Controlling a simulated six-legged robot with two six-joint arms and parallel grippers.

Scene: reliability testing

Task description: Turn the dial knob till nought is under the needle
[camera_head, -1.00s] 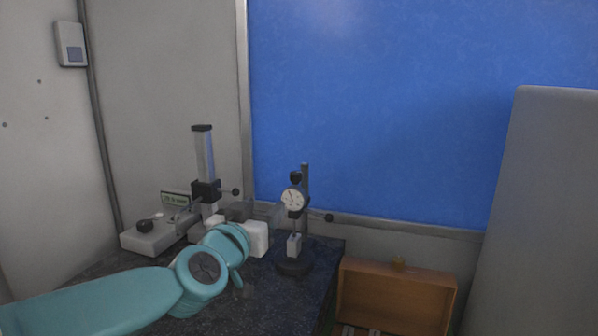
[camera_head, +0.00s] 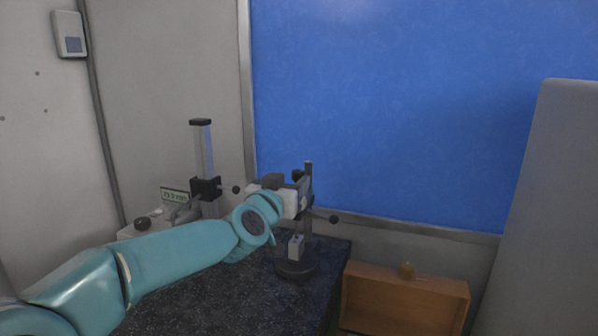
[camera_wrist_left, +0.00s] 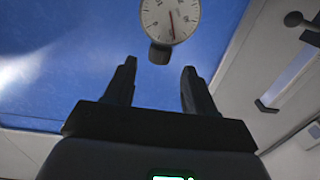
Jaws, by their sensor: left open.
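The dial gauge (camera_wrist_left: 171,20) shows at the top of the left wrist view, with a white round face, small numerals and a thin reddish needle. A dark knob (camera_wrist_left: 160,54) sits at the rim of the dial, just beyond my fingertips. My left gripper (camera_wrist_left: 158,75) is open and empty, its two dark fingers apart on either side below the knob and not touching it. In the head view my left gripper (camera_head: 297,190) is up at the gauge on its stand (camera_head: 295,268), and the arm and gripper hide the dial face. My right gripper is not in view.
The stand is on a dark speckled table (camera_head: 215,300). A measuring device with a grey column (camera_head: 205,150) and a small display (camera_head: 175,194) stands to the left. A blue panel (camera_head: 420,110) is behind.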

